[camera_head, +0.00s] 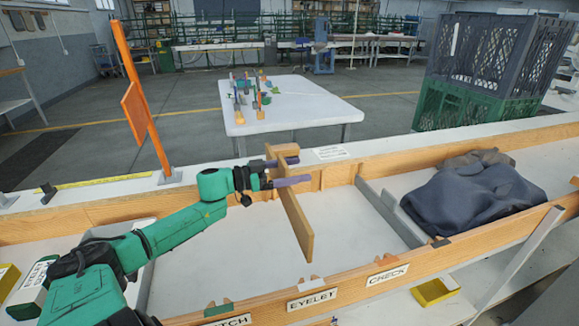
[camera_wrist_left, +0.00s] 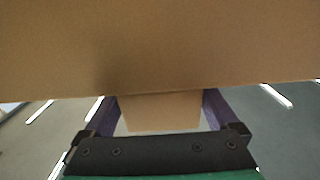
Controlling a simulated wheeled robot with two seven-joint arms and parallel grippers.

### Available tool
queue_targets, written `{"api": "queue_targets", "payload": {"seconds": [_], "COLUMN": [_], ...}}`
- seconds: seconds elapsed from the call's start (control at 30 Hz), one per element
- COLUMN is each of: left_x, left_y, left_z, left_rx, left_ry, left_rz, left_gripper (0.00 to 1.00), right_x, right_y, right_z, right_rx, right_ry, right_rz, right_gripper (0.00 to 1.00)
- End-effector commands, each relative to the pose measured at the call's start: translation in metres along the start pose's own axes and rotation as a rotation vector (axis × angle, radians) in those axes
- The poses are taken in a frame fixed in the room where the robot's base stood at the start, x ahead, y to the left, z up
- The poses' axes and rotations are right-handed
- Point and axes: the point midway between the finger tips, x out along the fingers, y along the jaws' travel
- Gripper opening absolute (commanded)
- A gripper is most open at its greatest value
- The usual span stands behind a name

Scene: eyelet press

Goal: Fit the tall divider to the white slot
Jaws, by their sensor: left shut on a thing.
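The tall divider, a light wooden panel (camera_head: 296,222), is held over the wooden-walled trough and runs from near its back wall toward its front wall. My left gripper (camera_head: 290,171) is shut on its raised upper part, purple fingers on either side. In the left wrist view the panel (camera_wrist_left: 160,50) fills the top, and a narrower wooden part (camera_wrist_left: 160,112) sits between the fingers (camera_wrist_left: 163,115). My right gripper is not in view.
A grey divider (camera_head: 388,212) crosses the trough to the right, with dark cloth (camera_head: 470,198) beyond it. An orange post (camera_head: 140,95) stands at the back left. The white trough floor (camera_head: 230,245) is clear left of the panel. Stacked crates (camera_head: 490,70) stand behind right.

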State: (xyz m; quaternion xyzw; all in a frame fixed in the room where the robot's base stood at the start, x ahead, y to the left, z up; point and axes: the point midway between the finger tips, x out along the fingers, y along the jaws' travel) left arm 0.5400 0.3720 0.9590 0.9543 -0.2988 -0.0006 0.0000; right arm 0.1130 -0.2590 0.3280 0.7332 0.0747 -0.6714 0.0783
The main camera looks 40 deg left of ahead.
Motion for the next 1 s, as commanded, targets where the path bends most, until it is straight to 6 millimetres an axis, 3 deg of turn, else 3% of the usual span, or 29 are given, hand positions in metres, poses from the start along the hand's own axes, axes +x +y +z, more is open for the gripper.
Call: {"api": "queue_targets", "payload": {"seconds": [0.1,0.3,0.7,1.0], "left_x": [0.0,0.0,0.0,0.0], "left_y": [0.0,0.0,0.0,0.0], "left_z": [-0.001,-0.006,0.049,0.057], "left_rx": [0.001,0.0,0.0,0.001], "left_ry": [0.002,0.002,0.002,0.003], "left_rz": [0.0,0.001,0.001,0.001], "left_gripper": [0.0,0.0,0.0,0.0], "right_x": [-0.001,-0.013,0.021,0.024], "right_y": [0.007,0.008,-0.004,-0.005], "right_z": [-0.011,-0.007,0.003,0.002], "right_rx": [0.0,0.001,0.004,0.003], "right_ry": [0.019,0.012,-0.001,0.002], "right_rz": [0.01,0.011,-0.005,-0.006], "right_gripper": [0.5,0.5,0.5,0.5]}}
